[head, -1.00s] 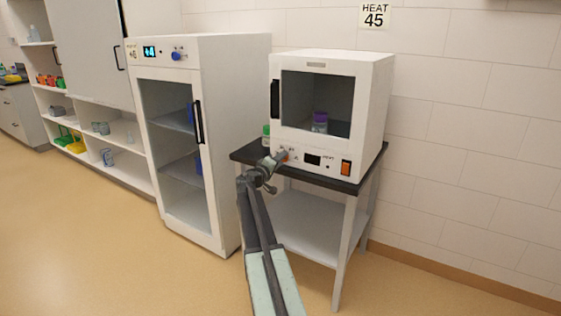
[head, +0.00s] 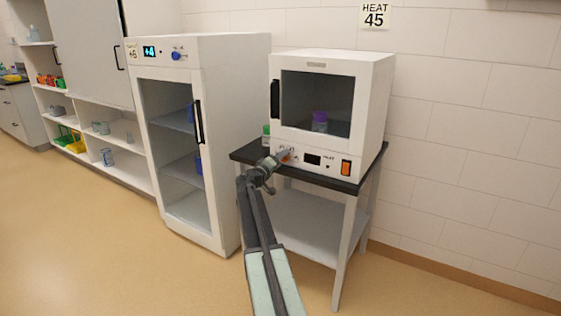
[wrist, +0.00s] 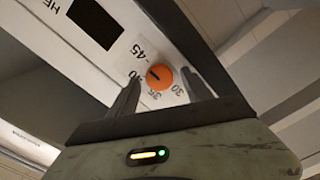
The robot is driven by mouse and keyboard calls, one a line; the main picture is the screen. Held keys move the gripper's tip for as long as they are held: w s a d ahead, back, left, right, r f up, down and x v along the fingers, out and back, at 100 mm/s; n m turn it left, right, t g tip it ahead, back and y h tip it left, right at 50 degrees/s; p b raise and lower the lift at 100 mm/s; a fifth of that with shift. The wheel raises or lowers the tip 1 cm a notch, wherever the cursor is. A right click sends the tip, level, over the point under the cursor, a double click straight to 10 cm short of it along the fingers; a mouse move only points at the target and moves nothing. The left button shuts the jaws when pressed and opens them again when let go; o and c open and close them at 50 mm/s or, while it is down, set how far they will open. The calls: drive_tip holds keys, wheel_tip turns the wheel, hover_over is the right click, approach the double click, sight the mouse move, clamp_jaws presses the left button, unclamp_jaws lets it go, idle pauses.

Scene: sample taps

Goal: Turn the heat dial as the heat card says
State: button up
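The heat card (head: 375,16) on the wall reads HEAT 45. The orange heat dial (wrist: 160,77) is on the front panel of the white oven (head: 333,100). In the wrist view its dark pointer mark lies on its left side, toward the partly hidden 40 label. Labels 45, 35 and 30 show around it. My gripper (wrist: 160,76) is open, with one finger on each side of the dial and a visible gap to it. In the head view my gripper (head: 277,160) covers most of the dial.
The oven stands on a black-topped table (head: 357,187). Its panel has a dark display (head: 312,160) and an orange switch (head: 346,168). A green-capped bottle (head: 266,132) stands beside the oven. A white fridge (head: 225,90) with a blue knob (head: 178,55) is left.

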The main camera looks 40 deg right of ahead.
drive_tip(key=v, duration=0.7)
drive_tip(key=shift+a, duration=0.4)
drive_tip(key=shift+s, duration=0.1)
